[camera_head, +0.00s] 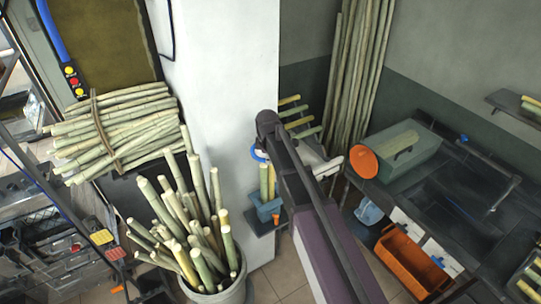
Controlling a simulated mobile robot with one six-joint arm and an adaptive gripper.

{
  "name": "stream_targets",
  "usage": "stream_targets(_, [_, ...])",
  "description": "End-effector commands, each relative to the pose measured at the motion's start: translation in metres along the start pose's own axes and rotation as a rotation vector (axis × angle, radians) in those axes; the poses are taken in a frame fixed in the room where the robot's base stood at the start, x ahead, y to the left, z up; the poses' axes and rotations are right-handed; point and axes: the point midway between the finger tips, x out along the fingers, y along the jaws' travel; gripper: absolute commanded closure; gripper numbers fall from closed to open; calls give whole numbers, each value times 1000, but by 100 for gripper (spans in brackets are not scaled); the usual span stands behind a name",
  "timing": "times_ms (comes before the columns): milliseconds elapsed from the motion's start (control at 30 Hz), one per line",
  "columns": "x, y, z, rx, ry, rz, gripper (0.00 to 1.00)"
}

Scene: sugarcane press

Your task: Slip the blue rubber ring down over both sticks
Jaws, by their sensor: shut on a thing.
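The blue rubber ring (258,154) shows as a small blue curve at the left side of my gripper (265,147). My gripper is shut on the ring, though the dark arm hides most of the fingers. Two upright yellow-green sticks, one on the left (263,180) and one on the right (272,178), stand side by side in a blue holder (267,210). The ring is above the stick tops in the picture. I cannot tell whether it is directly over them. My arm covers the area just right of the sticks.
A bucket (234,291) of cane stands at the lower left. A tied cane bundle (115,130) lies behind it. A white pillar (222,75) rises left of my gripper. An orange crate (405,262) and a dark bench (470,200) are on the right.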

Motion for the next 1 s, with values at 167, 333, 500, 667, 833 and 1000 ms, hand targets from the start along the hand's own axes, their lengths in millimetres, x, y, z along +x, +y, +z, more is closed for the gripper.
stream_targets(167, [0, 0, 1, 1, 0, 0, 100])
stream_targets(333, [1, 0, 2, 2, 0, 0, 100])
stream_targets(500, [4, 0, 2, 3, 0, 0, 100])
stream_targets(667, [9, -1, 2, 3, -1, 0, 100])
stream_targets(833, [16, -2, 3, 4, -1, 0, 100])
stream_targets(1000, [24, -3, 3, 4, -1, 0, 100])
